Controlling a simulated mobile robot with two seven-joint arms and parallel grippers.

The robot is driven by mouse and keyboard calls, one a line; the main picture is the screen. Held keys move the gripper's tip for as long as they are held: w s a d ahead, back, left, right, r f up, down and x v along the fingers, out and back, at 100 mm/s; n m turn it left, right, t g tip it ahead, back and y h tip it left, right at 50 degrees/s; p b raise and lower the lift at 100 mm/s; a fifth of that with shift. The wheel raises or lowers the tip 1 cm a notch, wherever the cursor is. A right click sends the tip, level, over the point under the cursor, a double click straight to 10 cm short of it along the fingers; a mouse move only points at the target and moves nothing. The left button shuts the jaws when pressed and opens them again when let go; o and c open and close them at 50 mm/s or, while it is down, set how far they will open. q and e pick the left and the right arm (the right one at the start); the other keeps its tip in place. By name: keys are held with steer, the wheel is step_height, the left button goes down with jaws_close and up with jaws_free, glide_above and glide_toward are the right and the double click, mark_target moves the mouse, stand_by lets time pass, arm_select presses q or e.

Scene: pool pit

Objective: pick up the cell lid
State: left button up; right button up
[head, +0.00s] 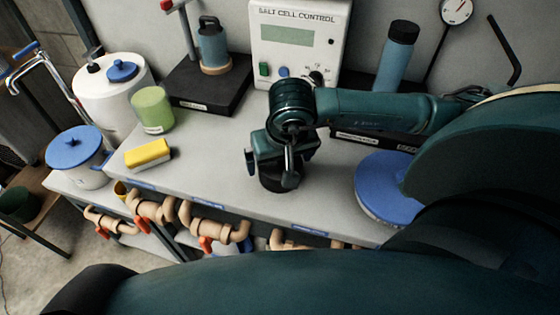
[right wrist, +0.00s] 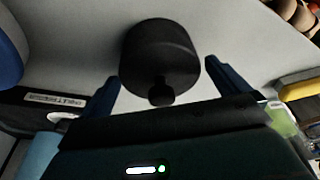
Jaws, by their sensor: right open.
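The cell lid, a dark round cap with a small knob, stands on the grey bench. In the right wrist view the lid (right wrist: 160,52) lies ahead of and between the two spread fingers, its knob toward the camera, with gaps at both sides. In the head view the lid (head: 271,184) shows partly below my right gripper (head: 286,165), which hides its upper part. The right gripper (right wrist: 163,80) is open and holds nothing. My left gripper is not in view.
A yellow sponge (head: 148,154) and green jar (head: 152,109) stand left. A salt cell control box (head: 299,40) is behind, with a blue bottle (head: 397,57) beside it. A blue round lid (head: 387,188) lies right. Pipes (head: 207,226) run below the bench's front edge.

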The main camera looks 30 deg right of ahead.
steer(key=shift+w+f, duration=0.15)
steer(key=shift+f, duration=0.45)
steer(key=c, duration=0.9)
steer(key=shift+r, duration=0.15)
step_height(320, 180, up, 8)
steer(key=shift+r+b, duration=0.15)
steer(key=shift+b, duration=0.25)
steer(key=shift+w+a+n, duration=0.1)
steer(key=shift+a+n, duration=0.2)
steer(key=shift+a, duration=0.15)
steer(key=a+f+n, duration=0.1)
steer(key=w+a+f+n, duration=0.1)
steer(key=a+f, duration=0.1)
steer(key=shift+a+n+y, duration=0.1)
steer(key=shift+n+y, duration=0.2)
steer(key=shift+y, duration=0.1)
